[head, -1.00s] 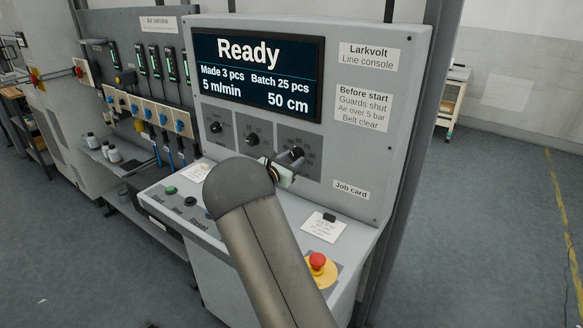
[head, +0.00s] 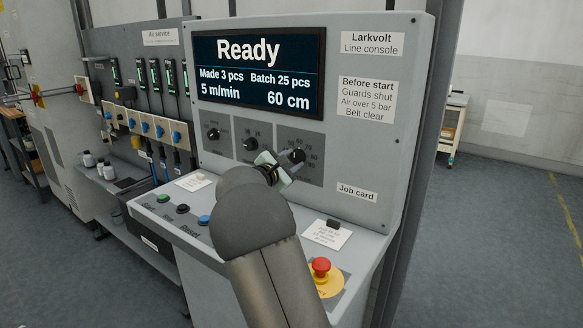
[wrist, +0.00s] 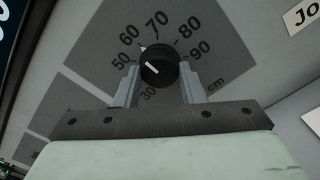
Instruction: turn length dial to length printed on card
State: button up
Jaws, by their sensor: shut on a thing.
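The length dial (wrist: 158,68) is a round black knob on a grey plate marked 30 to 90 cm. Its white mark points up and left, towards 60. The dial also shows in the head view (head: 296,156). My gripper (wrist: 158,88) is shut on the dial, one finger on each side; it also shows in the head view (head: 283,168). The screen (head: 258,72) reads Ready and 60 cm. The job card (head: 328,234) lies on the console shelf under a dark clip; its print is too small to read.
Two other dials (head: 250,144) (head: 213,134) sit left of the length dial. Green, black and blue buttons (head: 204,221) and another card (head: 193,181) are on the shelf. A red emergency stop (head: 320,266) is at its front right, close to my arm.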

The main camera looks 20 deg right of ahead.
dwell(0.3)
jog(key=o, duration=1)
jog(key=b+v, duration=0.1)
jog(key=v, duration=1.6)
jog(key=shift+a+b, duration=0.2)
jog(key=shift+b, duration=0.2)
